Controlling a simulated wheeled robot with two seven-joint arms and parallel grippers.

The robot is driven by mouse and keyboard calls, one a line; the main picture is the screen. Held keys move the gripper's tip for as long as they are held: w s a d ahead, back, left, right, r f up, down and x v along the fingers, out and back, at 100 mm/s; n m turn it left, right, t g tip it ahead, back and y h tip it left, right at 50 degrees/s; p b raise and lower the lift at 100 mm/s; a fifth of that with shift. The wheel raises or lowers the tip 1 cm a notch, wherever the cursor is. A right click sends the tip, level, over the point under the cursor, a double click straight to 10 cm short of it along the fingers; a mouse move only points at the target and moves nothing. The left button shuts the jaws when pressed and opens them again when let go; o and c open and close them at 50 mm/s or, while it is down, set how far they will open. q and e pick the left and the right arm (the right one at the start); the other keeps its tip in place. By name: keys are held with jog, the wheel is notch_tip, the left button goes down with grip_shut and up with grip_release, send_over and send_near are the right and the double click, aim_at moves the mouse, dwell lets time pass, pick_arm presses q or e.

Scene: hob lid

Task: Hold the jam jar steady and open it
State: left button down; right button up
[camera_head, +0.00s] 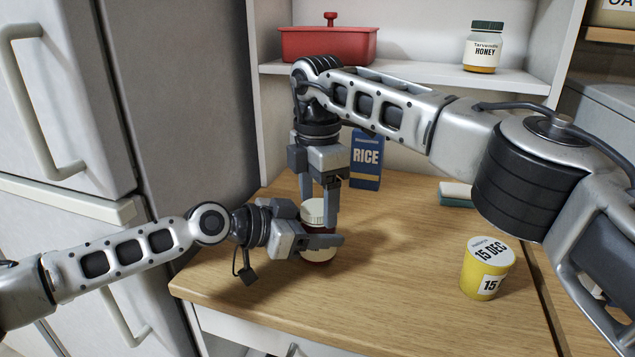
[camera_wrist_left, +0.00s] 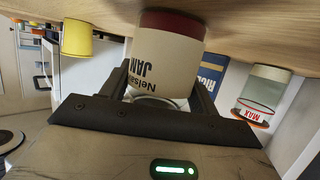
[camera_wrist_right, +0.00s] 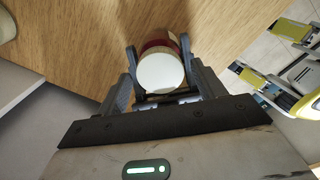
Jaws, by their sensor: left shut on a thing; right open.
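The jam jar (camera_head: 318,256) stands upright on the wooden counter, with a white lid (camera_head: 313,210) on top, a cream label and dark red jam. My left gripper (camera_head: 318,243) comes in from the left and is shut on the jar's body. The left wrist view shows the jar (camera_wrist_left: 168,45) upside down between its fingers, with the word JAM readable. My right gripper (camera_head: 318,207) points down from above, open, its fingers on either side of the lid. In the right wrist view the lid (camera_wrist_right: 161,73) lies between the open fingers; contact cannot be told.
A blue rice box (camera_head: 366,160) stands behind the jar. A yellow tub (camera_head: 487,268) and a sponge (camera_head: 457,194) are to the right. A red pot (camera_head: 328,44) and a honey jar (camera_head: 483,48) sit on the shelf. The front middle of the counter is clear.

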jog(key=shift+f, duration=0.1)
jog(key=c, duration=1)
jog(key=n, duration=0.5)
jog(key=shift+n, duration=0.3)
jog(key=n, duration=0.4)
jog(key=shift+n, duration=0.3)
jog(key=o, duration=1.1)
jog(key=shift+c, duration=0.2)
